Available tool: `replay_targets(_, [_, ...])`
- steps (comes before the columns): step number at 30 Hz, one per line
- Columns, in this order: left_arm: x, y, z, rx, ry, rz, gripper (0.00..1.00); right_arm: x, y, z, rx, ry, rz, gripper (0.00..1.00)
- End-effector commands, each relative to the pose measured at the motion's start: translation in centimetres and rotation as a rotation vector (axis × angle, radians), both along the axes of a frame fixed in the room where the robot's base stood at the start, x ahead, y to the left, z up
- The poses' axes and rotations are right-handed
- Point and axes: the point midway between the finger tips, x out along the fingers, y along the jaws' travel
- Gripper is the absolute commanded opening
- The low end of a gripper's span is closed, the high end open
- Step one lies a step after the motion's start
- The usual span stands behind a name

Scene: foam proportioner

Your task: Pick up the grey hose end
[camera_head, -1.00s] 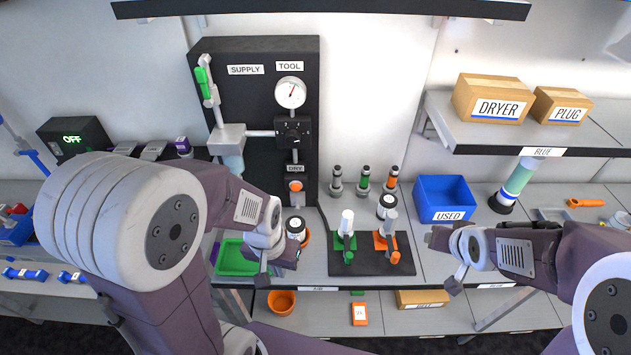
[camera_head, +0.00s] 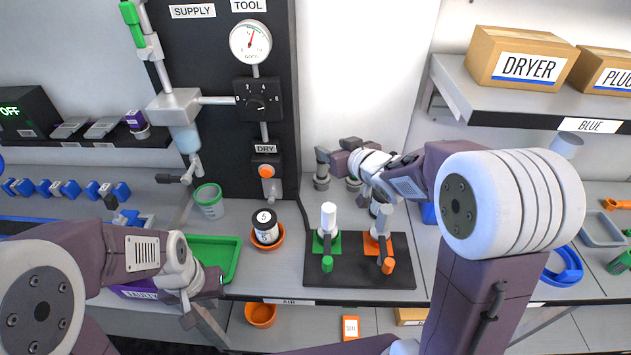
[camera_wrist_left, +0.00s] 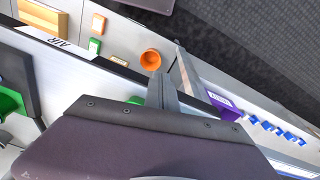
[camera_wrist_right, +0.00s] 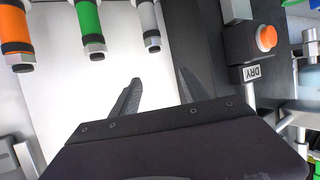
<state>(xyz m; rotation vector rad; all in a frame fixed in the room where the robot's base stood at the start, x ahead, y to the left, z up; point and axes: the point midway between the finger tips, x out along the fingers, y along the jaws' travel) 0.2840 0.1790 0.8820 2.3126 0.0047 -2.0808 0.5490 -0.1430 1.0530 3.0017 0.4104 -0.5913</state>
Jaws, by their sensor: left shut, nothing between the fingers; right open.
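The grey hose end (camera_wrist_right: 148,22) hangs at the top of the right wrist view, right of a green one (camera_wrist_right: 90,28) and an orange one (camera_wrist_right: 16,38). In the head view the grey hose end (camera_head: 321,178) stands at the back of the bench, partly hidden by my right gripper (camera_head: 335,152). My right gripper (camera_wrist_right: 160,92) is open and empty. Its fingers point toward the grey hose end, apart from it. My left gripper (camera_head: 188,318) is low at the bench's front edge. Its fingers (camera_wrist_left: 160,92) are shut and empty.
The black supply panel (camera_head: 222,70) with its DRY button (camera_head: 267,171) stands left of the grey hose end. A dark mat (camera_head: 350,277) with green and orange stands lies in front. The green tray (camera_head: 228,255) is near my left gripper. A shelf (camera_head: 450,85) juts out at right.

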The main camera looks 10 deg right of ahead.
Motion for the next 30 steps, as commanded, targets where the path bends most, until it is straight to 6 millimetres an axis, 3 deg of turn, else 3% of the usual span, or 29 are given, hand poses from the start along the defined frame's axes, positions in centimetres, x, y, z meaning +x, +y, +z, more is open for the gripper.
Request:
replay_targets(4, [0.0, 0.0, -0.5, 0.0, -0.001, 0.0, 0.0, 0.0, 0.0, -1.1, 0.003, 0.004, -0.002, 0.53])
replay_targets(10, [0.0, 0.0, -2.9, 0.0, 0.0, 0.0, 0.0, -0.1, 0.0, -6.5, 0.001, 0.008, -0.002, 0.53])
replay_targets(14, [0.0, 0.0, -3.5, 0.0, 0.0, 0.0, 0.0, 0.0, 0.0, -8.8, 0.0, 0.005, -0.002, 0.53])
replay_targets(16, [0.0, 0.0, -3.2, 0.0, 0.0, 0.0, 0.0, 1.0, 0.3, -8.5, 0.001, 0.001, 0.0, 0.53])
replay_targets(23, [0.0, 0.0, -3.2, 0.0, 0.0, 0.0, 0.0, 1.9, 0.5, -8.8, 0.0, 0.002, 0.0, 0.53])
replay_targets(30, [0.0, 0.0, -3.4, 0.0, 0.0, 0.0, 0.0, 5.9, 1.6, -10.5, -0.001, 0.002, 0.0, 0.53])
